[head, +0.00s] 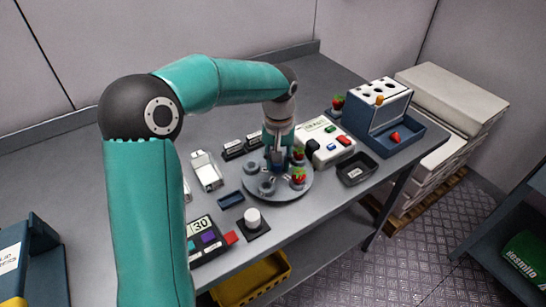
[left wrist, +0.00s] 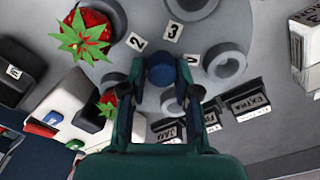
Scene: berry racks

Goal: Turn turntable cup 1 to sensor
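The round grey turntable (head: 283,194) stands on the bench and carries several ring-like cups. In the left wrist view, its surface (left wrist: 150,100) bears number labels, with 2 and 3 readable. A red strawberry (head: 298,176) with green leaves sits in one cup; a large strawberry (left wrist: 85,32) shows in the left wrist view. A blue knob (left wrist: 161,68) stands at the middle. My left gripper (head: 277,160) points down over the turntable, its fingers (left wrist: 181,92) beside the knob with a small gap between them. Contact is unclear. I cannot read cup 1's label. My right gripper is not in view.
A white box with coloured buttons (head: 325,135) stands close behind the turntable. A black tray (head: 357,168) and a blue rack (head: 385,120) lie to the right. A white knob on a black base (head: 253,217) and a number panel (head: 204,240) are in front. Small labelled dark blocks (head: 240,147) stand behind left.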

